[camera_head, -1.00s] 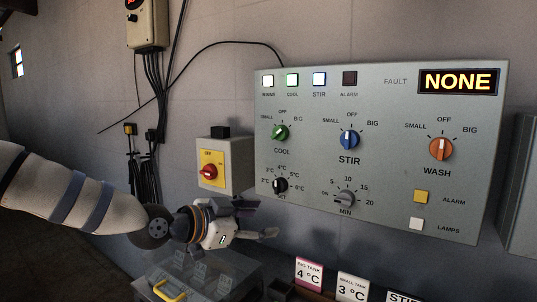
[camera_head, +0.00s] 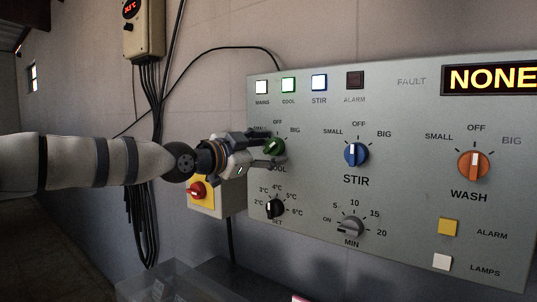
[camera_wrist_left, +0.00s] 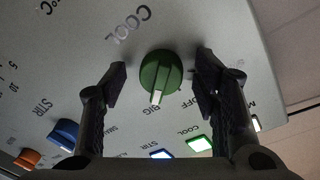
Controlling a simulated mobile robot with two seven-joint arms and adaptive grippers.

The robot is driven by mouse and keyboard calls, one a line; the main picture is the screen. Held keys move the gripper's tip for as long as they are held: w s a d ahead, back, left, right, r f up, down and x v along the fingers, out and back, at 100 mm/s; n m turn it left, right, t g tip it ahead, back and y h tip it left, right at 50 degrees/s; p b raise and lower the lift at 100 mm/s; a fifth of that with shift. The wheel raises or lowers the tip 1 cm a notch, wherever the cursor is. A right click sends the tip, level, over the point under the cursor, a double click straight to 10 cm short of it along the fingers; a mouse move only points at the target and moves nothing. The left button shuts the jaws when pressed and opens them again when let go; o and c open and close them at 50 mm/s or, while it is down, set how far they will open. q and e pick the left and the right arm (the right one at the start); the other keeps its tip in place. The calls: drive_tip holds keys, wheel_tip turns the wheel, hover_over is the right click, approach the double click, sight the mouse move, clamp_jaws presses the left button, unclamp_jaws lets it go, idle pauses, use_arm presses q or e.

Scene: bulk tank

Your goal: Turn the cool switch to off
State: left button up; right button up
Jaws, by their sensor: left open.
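The cool switch is a round green knob (camera_head: 273,147) on the grey panel, partly hidden by my left gripper (camera_head: 279,149) in the head view. In the left wrist view the green knob (camera_wrist_left: 161,70) is clear, and its white pointer aims toward the word BIG, away from OFF. My left gripper (camera_wrist_left: 160,72) is open. Its two fingers stand on either side of the knob, with a visible gap on both sides. The COOL lamp (camera_head: 288,84) is lit green. My right gripper is in neither view.
The blue STIR knob (camera_head: 356,154) and orange WASH knob (camera_head: 474,165) sit to the right. The black SET dial (camera_head: 275,208) and grey MIN dial (camera_head: 351,227) are below. A red rotary switch (camera_head: 197,190) on a yellow plate is under my left wrist.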

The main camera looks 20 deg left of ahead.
use_arm(q)
drive_tip(key=shift+r, duration=0.1)
drive_tip(key=c, duration=1.2)
drive_tip(key=shift+o, duration=0.2)
drive_tip(key=shift+n, duration=0.4)
drive_tip(key=n, duration=0.4)
drive_tip(key=n+t, duration=0.1)
drive_tip(key=n, duration=0.4)
drive_tip(key=shift+d, duration=0.15)
drive_tip(key=shift+n, duration=0.3)
